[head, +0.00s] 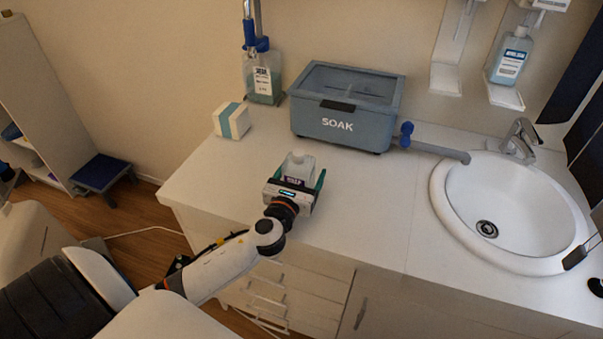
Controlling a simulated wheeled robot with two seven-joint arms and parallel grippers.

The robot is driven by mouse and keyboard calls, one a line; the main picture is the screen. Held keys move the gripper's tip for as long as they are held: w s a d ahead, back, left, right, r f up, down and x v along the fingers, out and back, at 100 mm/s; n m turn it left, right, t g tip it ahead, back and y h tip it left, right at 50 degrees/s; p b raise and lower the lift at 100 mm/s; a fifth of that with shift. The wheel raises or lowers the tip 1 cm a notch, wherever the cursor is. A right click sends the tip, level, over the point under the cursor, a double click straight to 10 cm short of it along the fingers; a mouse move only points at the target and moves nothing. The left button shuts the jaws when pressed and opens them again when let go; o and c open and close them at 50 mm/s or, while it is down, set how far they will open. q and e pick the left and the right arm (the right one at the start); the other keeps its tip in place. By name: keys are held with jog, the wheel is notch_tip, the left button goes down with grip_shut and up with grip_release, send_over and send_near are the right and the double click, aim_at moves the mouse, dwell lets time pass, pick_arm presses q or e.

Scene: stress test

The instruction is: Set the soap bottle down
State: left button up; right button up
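The SOAK box (347,108) stands at the back, with a white-and-teal carton (232,121) to its left. A larger bottle (262,80) is by the wall. A round sink (512,215) is at the right. The white counter (375,205) is clear between gripper and sink.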

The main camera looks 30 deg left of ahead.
pick_arm(q)
jog(key=shift+r, duration=0.2)
jog(key=b+v, duration=0.1)
jog(key=v, duration=1)
jog(key=shift+s+d+f+b, duration=0.15)
jog(key=shift+s+b, duration=0.05)
jog(key=shift+b, duration=0.1)
jog(key=shift+s, duration=0.3)
